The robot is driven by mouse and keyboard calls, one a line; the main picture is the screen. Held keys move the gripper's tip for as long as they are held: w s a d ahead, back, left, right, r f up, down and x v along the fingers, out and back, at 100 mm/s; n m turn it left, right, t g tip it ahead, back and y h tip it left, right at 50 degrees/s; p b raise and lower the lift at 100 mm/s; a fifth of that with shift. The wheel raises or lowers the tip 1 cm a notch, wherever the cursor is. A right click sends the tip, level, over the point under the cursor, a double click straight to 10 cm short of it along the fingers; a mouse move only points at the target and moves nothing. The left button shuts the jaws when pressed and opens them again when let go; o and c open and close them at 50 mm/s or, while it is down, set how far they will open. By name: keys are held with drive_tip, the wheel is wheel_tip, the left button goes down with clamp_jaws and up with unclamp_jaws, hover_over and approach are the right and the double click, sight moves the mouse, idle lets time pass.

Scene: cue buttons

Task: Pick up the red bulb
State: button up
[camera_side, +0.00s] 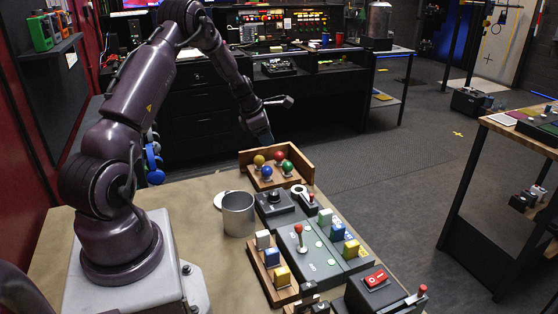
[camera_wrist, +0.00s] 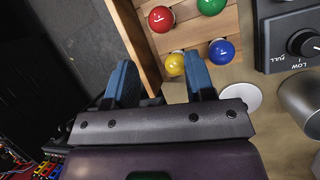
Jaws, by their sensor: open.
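The red bulb (camera_side: 279,156) sits in a wooden holder (camera_side: 302,158) with yellow, green and blue bulbs. In the wrist view the red bulb (camera_wrist: 161,19) lies near the top centre, ahead of the fingertips. My gripper (camera_side: 264,138) is above the back wall of the holder in the side view. In the wrist view my gripper (camera_wrist: 160,58) has its two blue fingers apart with nothing held between them. The yellow bulb (camera_wrist: 174,64) shows close to the right fingertip. The lower parts of the bulbs are mostly hidden.
The green bulb (camera_wrist: 211,5) and blue bulb (camera_wrist: 221,51) are right of the red and yellow ones. A metal cup (camera_side: 238,214) and a white disc stand left of the dial box (camera_side: 273,205). Switch boxes and coloured blocks fill the table's right side.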

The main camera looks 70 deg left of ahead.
sight(277, 153)
drive_tip(key=x, duration=0.9)
drive_tip(key=shift+w+d, duration=0.2)
drive_tip(key=shift+w, duration=0.05)
drive_tip(key=shift+c, duration=0.3)
drive_tip(key=c, duration=0.6)
